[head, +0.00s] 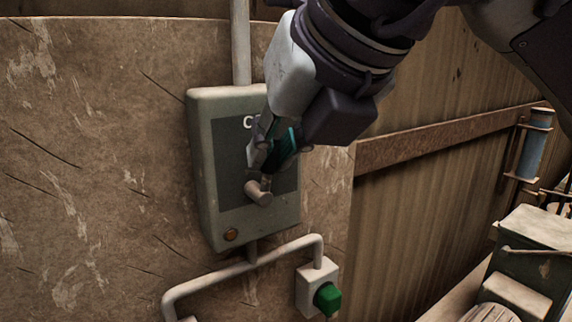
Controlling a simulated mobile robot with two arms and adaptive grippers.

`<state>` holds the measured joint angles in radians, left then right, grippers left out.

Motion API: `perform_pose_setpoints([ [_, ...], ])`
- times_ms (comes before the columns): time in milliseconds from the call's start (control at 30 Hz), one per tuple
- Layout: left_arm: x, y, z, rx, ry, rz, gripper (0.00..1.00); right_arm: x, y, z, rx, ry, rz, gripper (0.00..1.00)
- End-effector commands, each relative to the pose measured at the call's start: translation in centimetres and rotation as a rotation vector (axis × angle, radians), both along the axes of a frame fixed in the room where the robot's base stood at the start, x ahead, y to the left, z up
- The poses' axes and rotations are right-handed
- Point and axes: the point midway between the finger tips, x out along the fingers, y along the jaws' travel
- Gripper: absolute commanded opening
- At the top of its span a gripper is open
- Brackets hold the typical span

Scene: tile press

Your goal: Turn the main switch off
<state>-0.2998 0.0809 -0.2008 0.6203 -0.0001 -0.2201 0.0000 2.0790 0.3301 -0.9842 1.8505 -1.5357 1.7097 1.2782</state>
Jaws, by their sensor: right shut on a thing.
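The main switch box (207,150) is a grey-green box fixed to the worn wall board, with a dark face plate that shows part of a white letter. Its rotary handle (259,192) has a pale brownish knob at the lower end, pointing down. My right gripper (265,165) comes from the upper right and is shut on the handle just above the knob. The gripper and wrist hide the upper part of the handle and most of the lettering. My left gripper is not in view.
A conduit (241,45) enters the box from above, and bent conduit (215,275) branches below it. A small box with a green button (327,299) is mounted at the lower right. A green machine (530,250) and a blue cylinder (532,148) stand at the right.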

Motion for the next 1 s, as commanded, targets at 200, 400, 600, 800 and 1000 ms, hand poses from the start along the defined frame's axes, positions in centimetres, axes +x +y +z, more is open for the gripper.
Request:
perform_pose_setpoints([
  [200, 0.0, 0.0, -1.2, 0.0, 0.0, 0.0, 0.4, -0.5, 0.6, -0.3, -0.101, -0.069, 0.002, 0.0],
  [400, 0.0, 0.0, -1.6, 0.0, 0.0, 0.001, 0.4, -0.6, 0.9, -0.2, -0.15, -0.102, 0.003, 0.0],
  [600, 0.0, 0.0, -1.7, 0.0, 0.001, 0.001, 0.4, -0.7, 0.9, -0.2, -0.168, -0.114, 0.003, 0.0],
  [800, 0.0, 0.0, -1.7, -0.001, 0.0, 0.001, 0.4, -0.7, 0.9, -0.2, -0.17, -0.114, 0.004, 0.0],
  [1000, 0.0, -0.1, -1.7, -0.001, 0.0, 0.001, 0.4, -0.7, 0.9, -0.2, -0.169, -0.114, 0.003, 0.23],
])
